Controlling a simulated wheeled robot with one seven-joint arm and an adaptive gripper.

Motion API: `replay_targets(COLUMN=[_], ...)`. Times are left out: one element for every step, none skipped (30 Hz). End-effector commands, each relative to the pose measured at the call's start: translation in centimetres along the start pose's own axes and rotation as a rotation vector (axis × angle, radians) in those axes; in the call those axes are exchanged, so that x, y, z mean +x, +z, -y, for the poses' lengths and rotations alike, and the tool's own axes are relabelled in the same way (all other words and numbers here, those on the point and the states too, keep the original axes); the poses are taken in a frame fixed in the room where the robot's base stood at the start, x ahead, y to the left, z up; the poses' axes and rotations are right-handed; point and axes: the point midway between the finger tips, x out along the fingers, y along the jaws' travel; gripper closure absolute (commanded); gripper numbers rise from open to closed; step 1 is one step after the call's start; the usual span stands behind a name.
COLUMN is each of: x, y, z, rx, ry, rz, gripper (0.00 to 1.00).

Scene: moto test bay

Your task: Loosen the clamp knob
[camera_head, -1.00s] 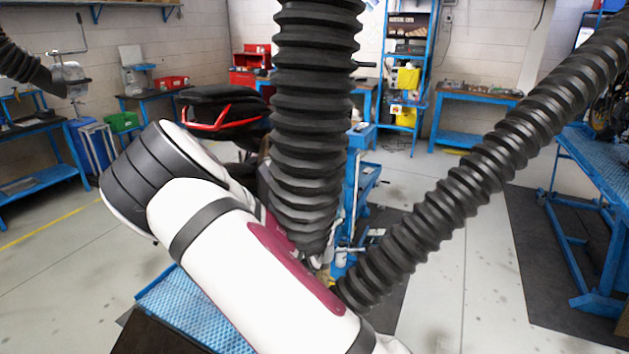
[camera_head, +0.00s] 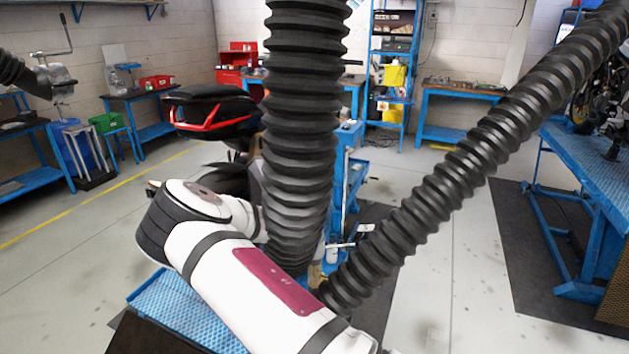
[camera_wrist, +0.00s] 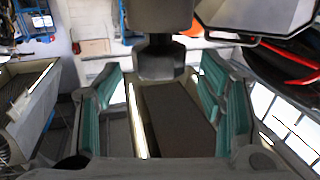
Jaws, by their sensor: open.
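In the wrist view a dark grey knob-like part (camera_wrist: 160,62) hangs on a short neck below a dark block at the top centre. It looks like the clamp knob, though its clamp cannot be made out. My gripper (camera_wrist: 158,88) is open, with one teal-padded finger to the left and one to the right. The knob-like part appears between the fingertips' sides, toward the top, with clear gaps on both sides. No contact shows. In the head view my gripper and the knob are hidden behind my arm and the black hose.
A motorcycle with a black and red tail (camera_head: 212,110) stands behind my arm. Thick black ribbed hoses (camera_head: 300,130) cross the head view. A blue bench (camera_head: 590,180) stands at right, and a blue ribbed platform (camera_head: 170,310) lies below my arm. Open floor (camera_head: 440,270) lies right of centre.

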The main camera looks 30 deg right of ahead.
Motion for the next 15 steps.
replay_targets(x=[0.8,1.2,1.6,1.9,2.1,2.4,2.5,2.7,2.8,2.8,2.9,2.9,2.9,2.9,2.9], y=[0.1,0.1,0.1,0.1,0.1,0.0,0.0,0.0,0.0,0.0,0.0,0.0,0.0,0.0,0.0], z=[0.0,0.0,0.0,0.0,0.0,0.0,0.0,0.0,0.0,0.0,0.0,0.0,0.0,0.0,0.0], rx=[-0.001,-0.001,0.0,0.0,0.0,0.0,0.0,0.0,0.0,0.0,0.0,0.0,0.0,0.0,0.0], ry=[0.0,0.0,0.001,0.0,0.0,0.0,0.0,0.0,0.0,0.0,0.001,0.001,0.001,0.001,0.001], rz=[-0.001,-0.001,0.0,0.0,0.0,0.0,0.0,0.0,0.0,0.0,0.0,0.001,0.001,0.001,0.001], gripper=[0.37,0.37,0.37,0.37,0.37,0.37,0.37,0.37,0.37,0.37,0.37,0.37,0.37,0.37,0.37])
